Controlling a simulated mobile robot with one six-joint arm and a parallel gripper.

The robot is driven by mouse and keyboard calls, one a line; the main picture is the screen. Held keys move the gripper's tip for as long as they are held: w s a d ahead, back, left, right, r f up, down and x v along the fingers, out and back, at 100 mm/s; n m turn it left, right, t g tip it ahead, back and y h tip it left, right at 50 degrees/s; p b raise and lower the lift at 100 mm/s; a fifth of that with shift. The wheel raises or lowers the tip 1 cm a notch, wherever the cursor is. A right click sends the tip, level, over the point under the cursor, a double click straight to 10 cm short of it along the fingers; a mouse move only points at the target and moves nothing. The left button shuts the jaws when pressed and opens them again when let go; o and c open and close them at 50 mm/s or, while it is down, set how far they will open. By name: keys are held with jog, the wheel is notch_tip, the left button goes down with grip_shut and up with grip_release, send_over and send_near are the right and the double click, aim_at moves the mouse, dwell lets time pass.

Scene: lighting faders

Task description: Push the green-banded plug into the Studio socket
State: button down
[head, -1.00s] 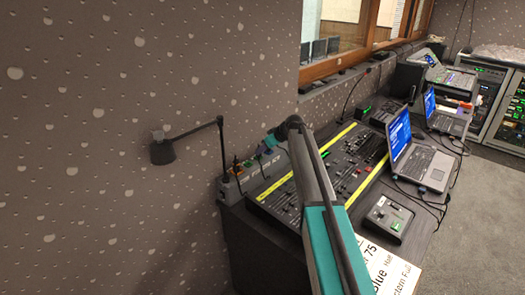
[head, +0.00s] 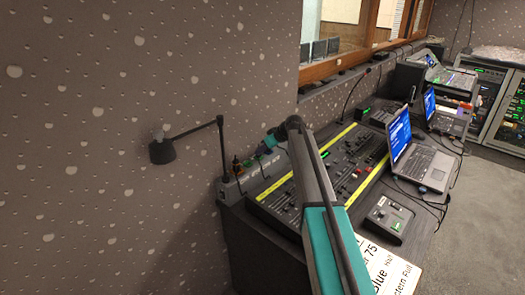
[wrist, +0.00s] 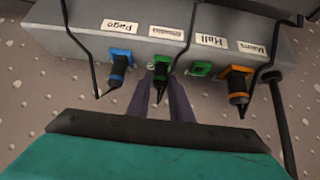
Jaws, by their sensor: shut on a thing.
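The green-banded plug (wrist: 161,76) is black with a green ring and stands at the socket under the Studio label (wrist: 166,32) in the wrist view. My gripper (wrist: 162,88) is shut on it, one purple finger on each side. The plug and fingers cover most of the Studio socket (wrist: 150,65); only a bit of its edge shows, so I cannot tell how deep the plug sits. In the head view my arm's end reaches toward the grey socket box (head: 263,168), where the plug is too small to make out.
A blue-banded plug (wrist: 120,68) sits under the left label and an orange-banded plug (wrist: 238,85) under Mains. The Hall socket (wrist: 200,69) between is empty. Black cables hang across the box. A lamp (head: 163,150), a fader desk (head: 320,170) and a laptop (head: 418,155) are nearby.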

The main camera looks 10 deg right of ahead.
jog(key=shift+s+f, duration=0.15)
jog(key=shift+f, duration=0.15)
jog(key=c, duration=1.5)
grip_release()
jog(key=shift+r, duration=0.2)
jog(key=b+v, duration=0.3)
jog(key=v, duration=1)
jog(key=shift+s+d+r, duration=0.1)
jog(key=shift+d+r, duration=0.1)
